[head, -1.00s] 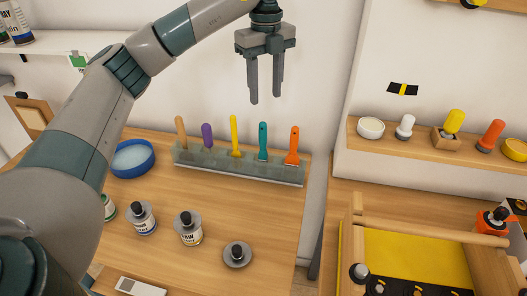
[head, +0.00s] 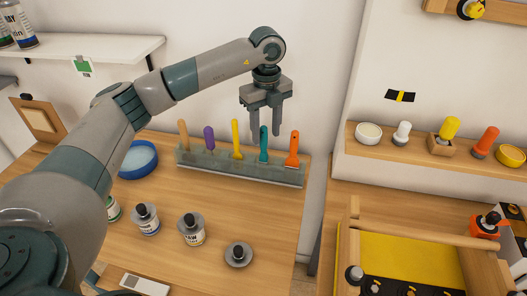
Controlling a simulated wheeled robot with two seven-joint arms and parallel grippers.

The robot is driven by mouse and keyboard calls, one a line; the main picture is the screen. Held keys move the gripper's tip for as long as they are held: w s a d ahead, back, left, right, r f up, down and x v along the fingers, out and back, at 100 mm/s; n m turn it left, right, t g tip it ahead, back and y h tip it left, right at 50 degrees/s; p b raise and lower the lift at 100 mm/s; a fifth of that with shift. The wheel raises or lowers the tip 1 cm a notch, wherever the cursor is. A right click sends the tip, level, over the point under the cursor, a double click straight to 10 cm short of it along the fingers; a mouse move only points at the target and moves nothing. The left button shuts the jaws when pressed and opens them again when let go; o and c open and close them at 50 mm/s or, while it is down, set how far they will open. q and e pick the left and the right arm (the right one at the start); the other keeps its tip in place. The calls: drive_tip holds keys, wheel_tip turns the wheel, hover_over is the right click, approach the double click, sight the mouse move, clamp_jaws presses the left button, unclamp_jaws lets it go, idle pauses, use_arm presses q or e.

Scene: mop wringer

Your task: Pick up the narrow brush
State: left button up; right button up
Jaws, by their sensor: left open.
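A grey holder rack (head: 240,172) stands along the back of the wooden table. Several handles stick up from it: a tan wooden one (head: 183,134), a purple one (head: 209,138), a yellow one (head: 236,138), a teal one (head: 264,147) and an orange one (head: 293,149). The lower ends of most are hidden in the rack, so I cannot tell which is the narrow brush. My left gripper (head: 265,133) points down, open and empty, above the rack. In the picture its fingertips are around the top of the teal handle; I cannot tell whether they touch it. My right gripper is out of view.
A blue bowl (head: 138,160) stands left of the rack. Labelled cans (head: 191,229) and a round lidded tin (head: 238,254) stand at the front. A wall shelf (head: 430,149) and a yellow-covered frame (head: 400,257) are at the right.

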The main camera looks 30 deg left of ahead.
sight(264, 153)
use_arm(q)
drive_tip(key=shift+f, duration=0.45)
drive_tip(key=shift+a+f+p, duration=0.1)
drive_tip(key=shift+f+p, duration=0.3)
drive_tip(key=shift+p, duration=0.15)
drive_tip(key=f+p, duration=0.1)
drive_tip(key=f, duration=0.1)
drive_tip(key=f+p, duration=0.1)
drive_tip(key=shift+s+a+f, duration=0.15)
drive_tip(key=shift+a+f, duration=0.05)
drive_tip(key=shift+f, duration=0.5)
clamp_jaws()
